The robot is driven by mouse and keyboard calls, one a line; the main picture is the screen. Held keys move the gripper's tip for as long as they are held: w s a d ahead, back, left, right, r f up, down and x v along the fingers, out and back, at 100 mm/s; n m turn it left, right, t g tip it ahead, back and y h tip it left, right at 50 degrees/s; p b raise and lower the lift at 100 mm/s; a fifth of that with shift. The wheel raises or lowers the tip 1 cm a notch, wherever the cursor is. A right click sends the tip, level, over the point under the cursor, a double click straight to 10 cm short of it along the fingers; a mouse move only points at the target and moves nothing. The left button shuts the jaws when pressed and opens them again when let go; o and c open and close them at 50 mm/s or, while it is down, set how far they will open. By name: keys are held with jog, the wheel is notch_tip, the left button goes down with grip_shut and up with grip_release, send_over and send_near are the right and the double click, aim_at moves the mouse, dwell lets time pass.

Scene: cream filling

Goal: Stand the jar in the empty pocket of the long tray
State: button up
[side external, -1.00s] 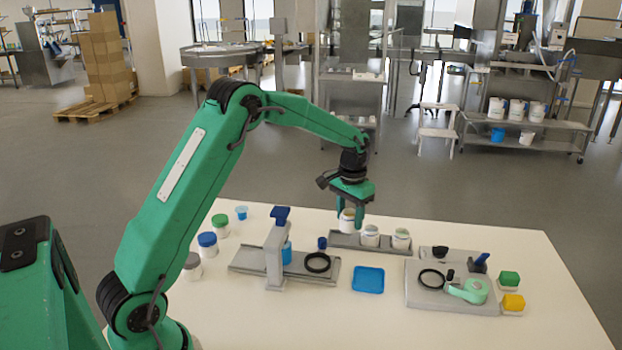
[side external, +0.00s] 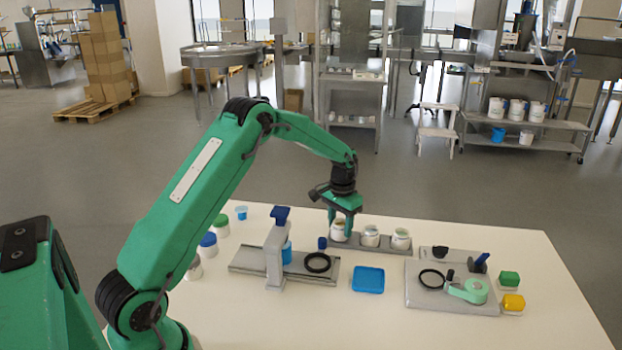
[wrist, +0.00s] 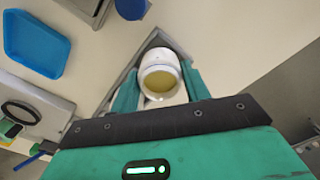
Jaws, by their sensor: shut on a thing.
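My gripper (side external: 341,226) is shut on a white jar (side external: 338,235) with yellowish contents, at the left end of the long grey tray (side external: 385,249). In the wrist view the open-topped jar (wrist: 160,70) sits between the two green fingers, with the tray's corner edges (wrist: 156,33) around it. The jar looks about upright and low in the left pocket; I cannot tell whether its base touches the tray floor. Two more filled jars stand in the tray, in the middle (side external: 370,237) and at the right (side external: 401,239).
A small dark blue piece (side external: 322,243) stands just left of the tray. In front are a grey press stand (side external: 277,255) with a black ring and a blue square dish (side external: 368,280). A grey station (side external: 425,298) with a green tape roller stands at right. Capped jars (side external: 208,244) stand at left.

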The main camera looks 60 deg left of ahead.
aim_at(340, 225)
jog(key=shift+f, duration=0.45)
jog(key=shift+f, duration=0.1)
jog(key=o, duration=1)
notch_tip(340, 225, up, 12)
jog(key=shift+r, duration=0.15)
dwell(0.4)
